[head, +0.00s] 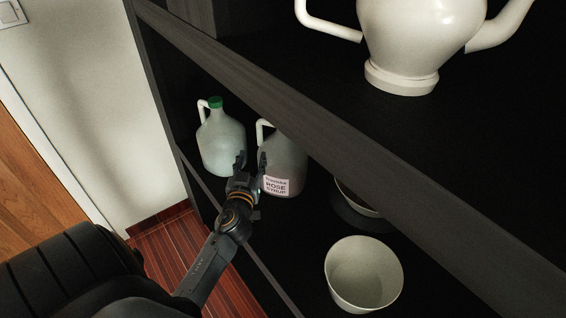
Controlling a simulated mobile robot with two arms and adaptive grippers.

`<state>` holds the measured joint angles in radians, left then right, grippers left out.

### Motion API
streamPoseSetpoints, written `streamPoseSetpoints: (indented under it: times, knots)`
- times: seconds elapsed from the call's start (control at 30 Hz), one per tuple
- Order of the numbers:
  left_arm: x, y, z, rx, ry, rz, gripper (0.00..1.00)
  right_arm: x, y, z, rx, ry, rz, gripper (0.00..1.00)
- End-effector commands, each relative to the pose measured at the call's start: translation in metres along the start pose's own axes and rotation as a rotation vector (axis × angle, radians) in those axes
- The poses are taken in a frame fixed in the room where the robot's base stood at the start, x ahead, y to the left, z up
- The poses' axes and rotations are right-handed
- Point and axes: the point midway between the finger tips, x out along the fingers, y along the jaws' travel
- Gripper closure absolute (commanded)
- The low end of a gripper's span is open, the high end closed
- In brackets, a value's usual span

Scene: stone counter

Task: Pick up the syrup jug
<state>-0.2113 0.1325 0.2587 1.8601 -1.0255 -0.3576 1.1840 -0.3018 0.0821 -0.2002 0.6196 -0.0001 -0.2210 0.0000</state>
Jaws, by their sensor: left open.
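The syrup jug (284,160) stands on the lower dark shelf, with a white handle at its left and a label reading "ROSE SYRUP". Its top is hidden behind the shelf edge above. My left gripper (251,160) is open, with its fingers pointing away from me. In the picture its right finger overlaps the left side of the syrup jug and its left finger overlaps the neighbouring jug. I cannot tell whether either finger touches a jug. My right gripper is not in view.
A pale jug with a green cap (221,140) stands left of the syrup jug. A white bowl (363,274) and a darker bowl (357,209) sit to the right.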

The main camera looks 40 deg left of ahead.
Motion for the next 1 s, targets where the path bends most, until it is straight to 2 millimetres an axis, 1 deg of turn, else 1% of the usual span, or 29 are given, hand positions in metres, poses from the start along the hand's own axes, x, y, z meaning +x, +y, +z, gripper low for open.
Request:
streamPoseSetpoints:
  times: [0.17, 0.4, 0.5, 0.77, 0.93, 1.0]
  knots:
    - [0.021, 0.002, -0.004, -0.004, 0.021, 0.018, 0.56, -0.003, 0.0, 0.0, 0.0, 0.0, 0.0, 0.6]
    - [0.068, 0.002, -0.005, -0.004, 0.02, 0.016, 0.56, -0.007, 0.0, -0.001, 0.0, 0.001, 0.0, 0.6]
    - [0.081, 0.002, -0.005, -0.005, 0.019, 0.016, 0.56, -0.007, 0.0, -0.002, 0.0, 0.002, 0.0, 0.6]
    - [0.098, 0.001, -0.006, -0.005, 0.019, 0.016, 0.56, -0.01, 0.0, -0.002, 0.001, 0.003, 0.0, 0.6]
    - [0.121, -0.002, -0.01, -0.003, 0.019, 0.015, 0.56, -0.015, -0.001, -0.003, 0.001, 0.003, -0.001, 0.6]
    - [0.13, -0.002, -0.007, -0.005, 0.018, 0.016, 0.56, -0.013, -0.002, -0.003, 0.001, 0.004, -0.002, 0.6]
